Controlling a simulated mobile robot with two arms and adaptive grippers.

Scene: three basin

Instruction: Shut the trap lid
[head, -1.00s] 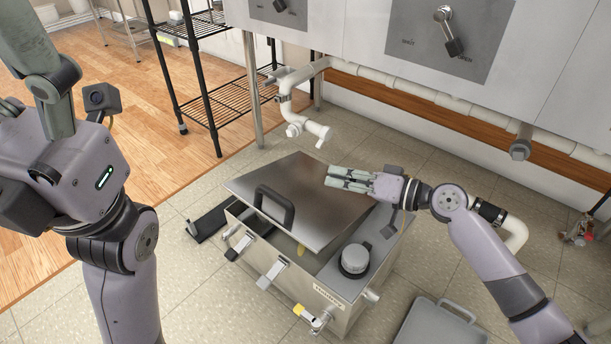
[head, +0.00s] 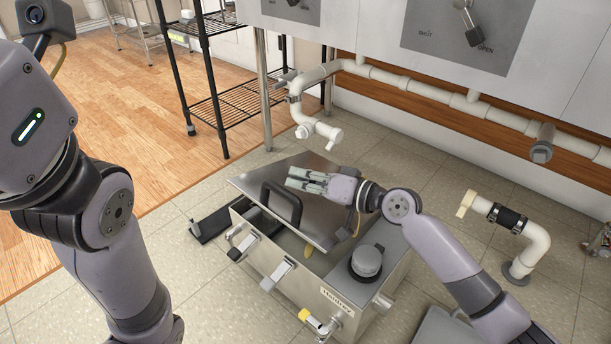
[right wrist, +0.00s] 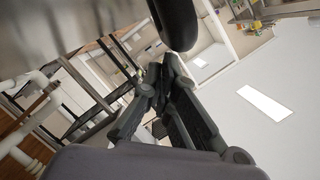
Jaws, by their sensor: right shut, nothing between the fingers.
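The trap is a metal box (head: 312,290) on the tiled floor. Its lid (head: 322,215) is a flat metal plate with a black handle (head: 283,203), lying tilted across the box. A dark gap shows under its front edge, so the box is not fully covered. My right gripper (head: 306,181) is shut and empty, over the lid's upper face just right of the handle. In the right wrist view its closed fingers (right wrist: 160,88) show close to the dark handle (right wrist: 176,22), with the lid's grey face (right wrist: 60,30) at upper left. My left gripper is out of frame.
A round grey cap (head: 366,262) sits on the box's right end. Several latches hang along the front, one (head: 277,275) in the middle. White pipes (head: 318,130) run behind, and an open pipe elbow (head: 530,245) stands right. A black wire shelf (head: 235,105) stands back left.

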